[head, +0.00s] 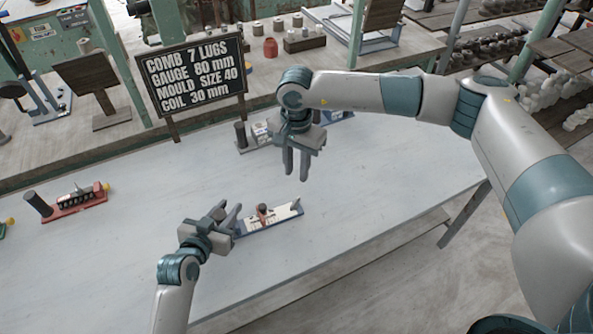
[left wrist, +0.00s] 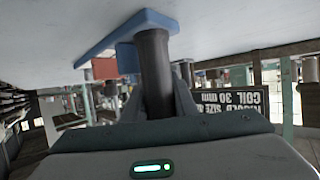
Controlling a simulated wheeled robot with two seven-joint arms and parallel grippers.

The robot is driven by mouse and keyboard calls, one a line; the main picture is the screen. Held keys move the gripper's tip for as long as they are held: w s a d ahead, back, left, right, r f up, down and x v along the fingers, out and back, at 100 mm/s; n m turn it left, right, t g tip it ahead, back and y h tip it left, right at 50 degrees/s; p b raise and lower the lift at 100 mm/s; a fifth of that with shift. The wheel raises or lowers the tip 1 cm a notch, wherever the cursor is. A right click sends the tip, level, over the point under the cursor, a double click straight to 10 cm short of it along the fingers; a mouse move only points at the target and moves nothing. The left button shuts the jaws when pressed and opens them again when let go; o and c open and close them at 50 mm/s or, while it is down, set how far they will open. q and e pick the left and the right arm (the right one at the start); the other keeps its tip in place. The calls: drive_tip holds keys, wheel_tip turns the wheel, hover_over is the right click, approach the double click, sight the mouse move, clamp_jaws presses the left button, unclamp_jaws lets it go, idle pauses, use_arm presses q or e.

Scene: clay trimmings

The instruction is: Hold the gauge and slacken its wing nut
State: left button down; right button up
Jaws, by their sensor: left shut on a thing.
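The gauge (head: 285,216) lies on the pale table, a blue base with a white top face. A small reddish-brown piece with a dark top (head: 263,211), perhaps the wing nut, stands on it. My left gripper (head: 232,218) is at the gauge's left end. In the left wrist view its fingers are shut around a dark round handle (left wrist: 153,75) attached to the blue base (left wrist: 125,36), with a red block (left wrist: 104,68) beside it. My right gripper (head: 297,165) hangs above and beyond the gauge, fingers downward, parted and empty.
A red comb-like tool (head: 78,202) with a dark handle lies at the left. A black sign (head: 195,77) reads "GAUGE 80 mm" among other lines. Another tool (head: 260,133) lies behind my right gripper. The table right of the gauge is clear.

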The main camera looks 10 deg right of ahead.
use_arm(q)
drive_tip(key=c, duration=1.3)
unclamp_jaws()
drive_tip(key=shift+c, duration=0.2)
drive_tip(key=v, duration=1.2)
drive_tip(key=shift+s+f, duration=0.1)
drive_tip(key=shift+f, duration=0.05)
